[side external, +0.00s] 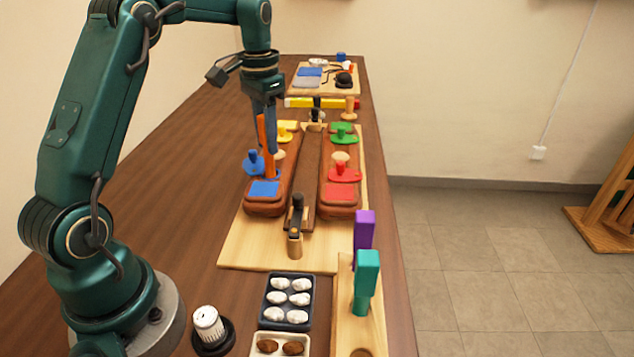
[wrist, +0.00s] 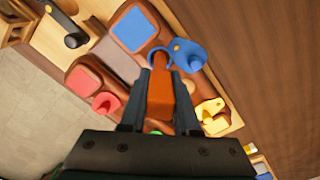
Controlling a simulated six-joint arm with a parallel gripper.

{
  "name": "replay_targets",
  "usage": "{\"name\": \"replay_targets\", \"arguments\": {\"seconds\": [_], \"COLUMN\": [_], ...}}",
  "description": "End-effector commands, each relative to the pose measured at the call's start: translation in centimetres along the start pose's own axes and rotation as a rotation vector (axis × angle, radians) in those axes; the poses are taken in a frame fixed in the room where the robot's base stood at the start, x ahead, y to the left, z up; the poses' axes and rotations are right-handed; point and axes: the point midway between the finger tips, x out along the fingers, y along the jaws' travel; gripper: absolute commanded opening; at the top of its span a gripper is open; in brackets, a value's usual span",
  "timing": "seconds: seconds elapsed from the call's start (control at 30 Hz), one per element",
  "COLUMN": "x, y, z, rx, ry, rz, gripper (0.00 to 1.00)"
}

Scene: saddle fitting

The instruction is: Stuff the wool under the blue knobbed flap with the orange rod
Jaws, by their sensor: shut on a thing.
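My gripper (side external: 270,140) is shut on the orange rod (side external: 262,132), which points downward. In the wrist view the rod (wrist: 160,98) sits between the two fingers (wrist: 160,80). The rod's lower end is at the blue knobbed flap (side external: 253,163); I cannot tell whether it touches the flap or the opening beside it. In the wrist view the flap (wrist: 188,55) lies just right of the rod tip, with a blue curved edge around the tip. White wool tufts (side external: 288,291) lie in a dark tray at the front. Any wool at the flap is hidden.
Red (side external: 344,173), green (side external: 344,135) and yellow (side external: 286,128) knobbed flaps are nearby on the brown saddle panels. A black clamp (side external: 296,212) stands in front. Purple (side external: 364,235) and teal (side external: 366,275) handled tools stand upright at right. The table left of the board is clear.

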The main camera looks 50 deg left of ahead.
Motion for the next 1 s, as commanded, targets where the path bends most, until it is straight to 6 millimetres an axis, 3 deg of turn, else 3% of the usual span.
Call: {"name": "replay_targets", "arguments": {"seconds": [0.23, 1.0], "x": [-0.3, -5.6], "y": [0.0, 0.0], "z": [0.0, -0.1], "rx": [0.0, 0.0], "ry": [-0.003, -0.001], "rz": [0.0, 0.0], "gripper": [0.0, 0.0]}}
